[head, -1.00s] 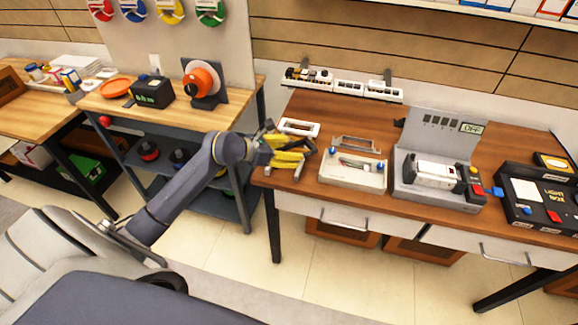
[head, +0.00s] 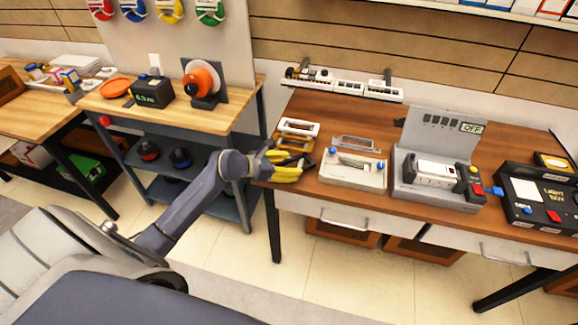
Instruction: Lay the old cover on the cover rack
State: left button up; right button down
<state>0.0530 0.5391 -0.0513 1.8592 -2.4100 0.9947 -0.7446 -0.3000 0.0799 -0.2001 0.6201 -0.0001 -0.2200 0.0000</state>
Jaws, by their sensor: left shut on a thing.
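The old cover (head: 296,141) appears as a small tan frame at the left end of the brown workbench, just beyond my left gripper. My left gripper (head: 292,166), with yellow and dark fingers, is at the bench's left front corner and is shut on the cover; its fingers hide part of the grip. A white frame-shaped piece (head: 299,127) lies directly behind the tan one. I cannot make out clearly which part is the cover rack, or whether the cover touches it. My right gripper is out of view.
A white box with blue knobs (head: 352,176) stands right of the gripper, a grey frame (head: 356,144) behind it. Farther right are a grey tester (head: 438,190) and a black light box (head: 540,205). A wall rail (head: 342,84) is at the back.

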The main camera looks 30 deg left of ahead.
pick_arm(q)
jog(key=o, duration=1.1)
jog(key=shift+f, duration=0.15)
jog(key=v, duration=1.1)
jog(key=shift+a, duration=0.2)
jog(key=shift+o, duration=0.7)
jog(key=shift+s+a+r, duration=0.1)
jog(key=shift+s+r, duration=0.25)
jog(key=shift+r, duration=0.05)
